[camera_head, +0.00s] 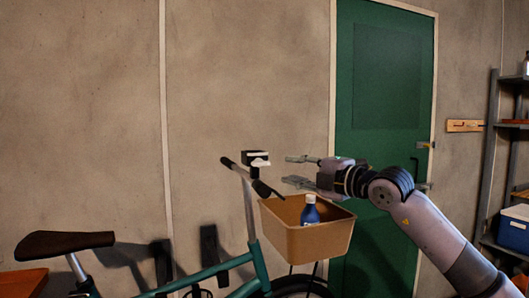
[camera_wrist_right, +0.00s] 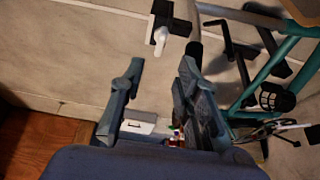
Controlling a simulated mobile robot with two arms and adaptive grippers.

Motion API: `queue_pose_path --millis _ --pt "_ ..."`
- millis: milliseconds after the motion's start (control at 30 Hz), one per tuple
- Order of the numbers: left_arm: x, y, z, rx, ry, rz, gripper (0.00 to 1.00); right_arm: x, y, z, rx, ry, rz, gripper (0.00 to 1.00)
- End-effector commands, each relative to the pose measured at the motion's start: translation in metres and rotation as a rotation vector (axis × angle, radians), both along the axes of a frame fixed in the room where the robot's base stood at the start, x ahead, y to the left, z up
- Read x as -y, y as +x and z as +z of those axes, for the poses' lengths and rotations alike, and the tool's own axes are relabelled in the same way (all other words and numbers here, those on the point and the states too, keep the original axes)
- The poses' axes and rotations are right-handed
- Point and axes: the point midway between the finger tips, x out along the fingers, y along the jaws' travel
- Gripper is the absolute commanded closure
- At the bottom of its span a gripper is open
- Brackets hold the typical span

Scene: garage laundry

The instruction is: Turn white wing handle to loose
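The white wing handle (camera_head: 259,161) sits on a black block (camera_head: 255,154) at the top of the bicycle's handlebar stem. In the right wrist view the handle (camera_wrist_right: 160,39) shows as a small white lever against its black block (camera_wrist_right: 165,18), beyond my fingertips. My right gripper (camera_head: 287,170) is open and empty, pointing left, to the right of the handle and apart from it. In the wrist view my right gripper's two fingers (camera_wrist_right: 160,66) are spread, with the handle roughly in line with the gap. My left gripper is not in view.
The green bicycle (camera_head: 219,269) stands by the wall. Its tan basket (camera_head: 306,241), holding a blue bottle (camera_head: 310,214), is just below my right gripper. Dark handlebar grips (camera_head: 264,190) flank the handle. A green door (camera_head: 386,90) and shelf (camera_head: 490,180) are at right.

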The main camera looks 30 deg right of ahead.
Motion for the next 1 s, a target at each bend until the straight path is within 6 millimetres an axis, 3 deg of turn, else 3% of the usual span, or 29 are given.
queue_pose_path --millis 33,200,500,700,1000 --pt "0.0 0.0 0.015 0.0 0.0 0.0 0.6 -0.001 0.01 0.008 0.001 0.007 0.001 0.7" --pt "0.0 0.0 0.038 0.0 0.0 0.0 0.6 -0.007 0.044 0.008 0.001 0.007 0.002 0.7" --pt "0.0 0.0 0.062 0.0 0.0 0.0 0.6 -0.015 0.095 0.003 -0.001 0.004 0.001 0.7" --pt "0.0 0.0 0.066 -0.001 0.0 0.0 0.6 -0.017 0.107 0.0 0.0 0.0 0.0 0.7" --pt "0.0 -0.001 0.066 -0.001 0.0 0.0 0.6 -0.017 0.108 -0.001 0.0 0.0 0.0 0.72"
